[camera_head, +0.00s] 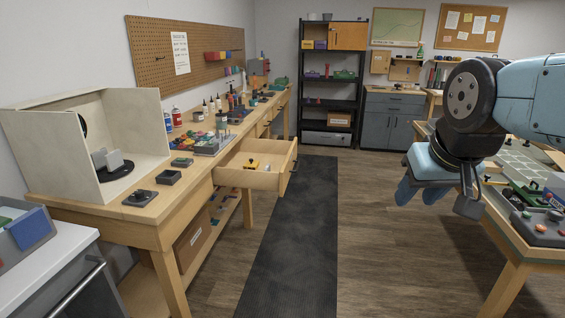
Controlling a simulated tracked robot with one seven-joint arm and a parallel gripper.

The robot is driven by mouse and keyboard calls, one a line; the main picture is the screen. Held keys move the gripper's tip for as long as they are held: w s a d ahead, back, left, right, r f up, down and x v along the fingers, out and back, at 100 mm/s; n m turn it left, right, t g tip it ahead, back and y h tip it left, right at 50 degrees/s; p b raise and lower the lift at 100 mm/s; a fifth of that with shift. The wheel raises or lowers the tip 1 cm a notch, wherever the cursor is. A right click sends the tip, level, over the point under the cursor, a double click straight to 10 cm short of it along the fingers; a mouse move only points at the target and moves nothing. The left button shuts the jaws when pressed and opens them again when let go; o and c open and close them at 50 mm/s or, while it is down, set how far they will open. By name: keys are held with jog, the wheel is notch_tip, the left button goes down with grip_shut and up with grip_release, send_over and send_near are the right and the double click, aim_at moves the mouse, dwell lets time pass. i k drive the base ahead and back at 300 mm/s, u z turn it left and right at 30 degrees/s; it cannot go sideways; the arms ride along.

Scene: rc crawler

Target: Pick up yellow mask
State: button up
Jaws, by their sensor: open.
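A small yellow item (252,164) lies in the open wooden drawer (273,178) of the long bench on the left. It may be the yellow mask, but it is too small to tell its shape. A small dark item lies beside it. My gripper (437,198) hangs at the right, pointing down, with its fingers apart and nothing between them. It is well to the right of the drawer, over the wood floor and beside the right-hand table.
The bench (205,165) holds a pale open booth (88,140), small jars and bottles. The right table (525,252) carries trays and small parts. A black shelf (333,88) stands at the back. A dark mat (295,245) and the middle floor are clear.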

aim_at(252, 164)
jog(key=z, duration=0.15)
jog(key=i, duration=2.85)
jog(key=u, duration=1)
